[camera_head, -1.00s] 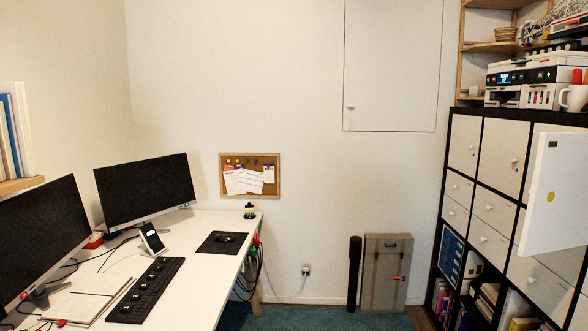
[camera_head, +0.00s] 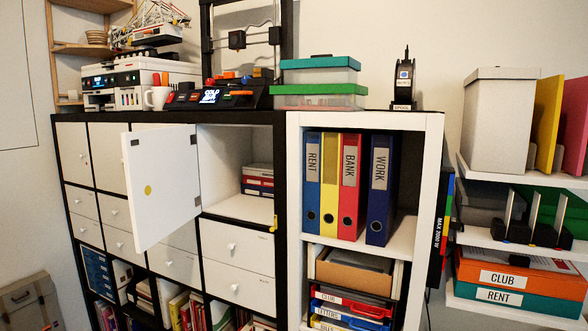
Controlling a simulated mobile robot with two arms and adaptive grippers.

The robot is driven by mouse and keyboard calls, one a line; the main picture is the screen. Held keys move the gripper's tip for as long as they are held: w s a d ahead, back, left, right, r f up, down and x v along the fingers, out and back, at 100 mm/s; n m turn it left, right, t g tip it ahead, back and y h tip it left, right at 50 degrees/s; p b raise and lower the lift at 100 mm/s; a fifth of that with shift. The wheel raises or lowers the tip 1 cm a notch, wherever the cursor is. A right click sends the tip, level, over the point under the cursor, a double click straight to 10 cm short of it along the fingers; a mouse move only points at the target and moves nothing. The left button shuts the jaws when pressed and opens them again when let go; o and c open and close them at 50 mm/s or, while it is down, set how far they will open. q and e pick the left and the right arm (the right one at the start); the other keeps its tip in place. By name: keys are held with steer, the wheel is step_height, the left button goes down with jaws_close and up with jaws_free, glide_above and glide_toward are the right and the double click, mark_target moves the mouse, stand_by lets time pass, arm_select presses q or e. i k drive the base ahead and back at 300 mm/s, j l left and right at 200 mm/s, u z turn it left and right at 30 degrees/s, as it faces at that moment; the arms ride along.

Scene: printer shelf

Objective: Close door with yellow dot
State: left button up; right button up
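The white door (camera_head: 162,181) with a yellow dot (camera_head: 148,190) stands swung open from the black-framed shelf unit (camera_head: 284,180), left of the middle of the head view. Its dotted face is turned toward me. The compartment (camera_head: 217,160) to its right is exposed, with a few red and blue boxes (camera_head: 257,178) inside at the right. Neither of my grippers shows in the head view.
White drawers (camera_head: 238,245) with knobs lie below the open compartment. A printer (camera_head: 128,86), a white mug (camera_head: 158,97) and other items stand on top. A white shelf with binders (camera_head: 378,190) adjoins on the right. Wall shelves with boxes (camera_head: 520,270) lie farther right.

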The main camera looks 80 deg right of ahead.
mark_target(160, 164)
steer(key=i+z, duration=0.15)
steer(key=z, duration=0.25)
steer(key=i+z, duration=0.15)
steer(key=z, duration=0.3)
steer(key=i+z, duration=0.1)
steer(key=z, duration=0.3)
steer(key=i+z, duration=0.15)
steer(key=z, duration=0.25)
steer(key=i+j+z, duration=0.1)
steer(key=z, duration=0.35)
steer(key=j+z, duration=0.25)
steer(key=z, duration=0.15)
steer(key=i+j+z, duration=0.3)
steer(key=j, duration=0.25)
steer(key=j+z, duration=0.25)
steer(key=j, duration=0.25)
steer(key=i+j+z, duration=0.1)
steer(key=j+z, duration=0.2)
steer(key=j, duration=1.45)
steer(key=i, duration=0.05)
